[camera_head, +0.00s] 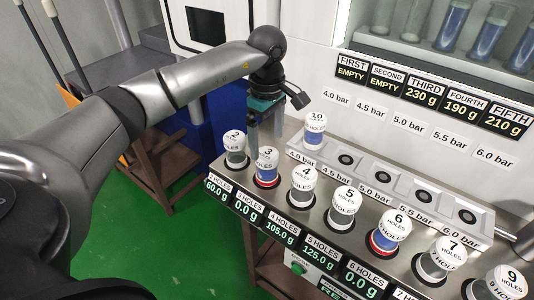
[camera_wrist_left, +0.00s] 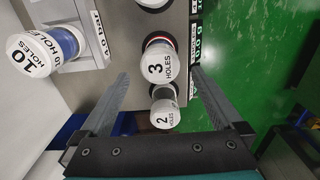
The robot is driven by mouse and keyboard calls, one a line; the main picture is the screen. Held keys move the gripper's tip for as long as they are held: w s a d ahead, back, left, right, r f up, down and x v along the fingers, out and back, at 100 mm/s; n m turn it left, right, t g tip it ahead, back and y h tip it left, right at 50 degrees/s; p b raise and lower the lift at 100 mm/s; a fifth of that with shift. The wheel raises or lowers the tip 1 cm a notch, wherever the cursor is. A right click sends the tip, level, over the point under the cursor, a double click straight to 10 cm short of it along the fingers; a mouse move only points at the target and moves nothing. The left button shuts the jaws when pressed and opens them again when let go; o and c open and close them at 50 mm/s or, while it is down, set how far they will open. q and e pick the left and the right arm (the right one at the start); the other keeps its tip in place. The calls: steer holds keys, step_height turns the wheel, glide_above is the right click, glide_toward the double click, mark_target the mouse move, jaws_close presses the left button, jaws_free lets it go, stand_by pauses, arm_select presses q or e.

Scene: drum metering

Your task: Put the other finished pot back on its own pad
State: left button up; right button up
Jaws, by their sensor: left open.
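My left gripper (camera_head: 265,135) is open, pointing down over the far end of the pot row. The wrist view shows the fingers apart, with the 3-hole pot (camera_wrist_left: 158,62) and the 2-hole pot (camera_wrist_left: 165,112) between them in the picture. I cannot tell whether they touch either pot. The 3-hole pot (camera_head: 267,166) has a blue body and a red ring below it. The 2-hole pot (camera_head: 235,148) looks grey. The 10-hole pot (camera_head: 315,130), blue with a white cap, stands upright on the 4.0 bar place; it also shows in the wrist view (camera_wrist_left: 65,42). My right gripper is out of view.
The 4-hole (camera_head: 302,188), 5-hole (camera_head: 342,210), blue 6-hole (camera_head: 389,233), 7-hole (camera_head: 442,258) and 9-hole (camera_head: 500,285) pots stand close in the front row. Other places on the bar block (camera_head: 420,192) are empty. Glass tubes (camera_head: 452,25) stand behind.

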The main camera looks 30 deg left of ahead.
arm_select(q)
steer(key=shift+r, duration=2.1)
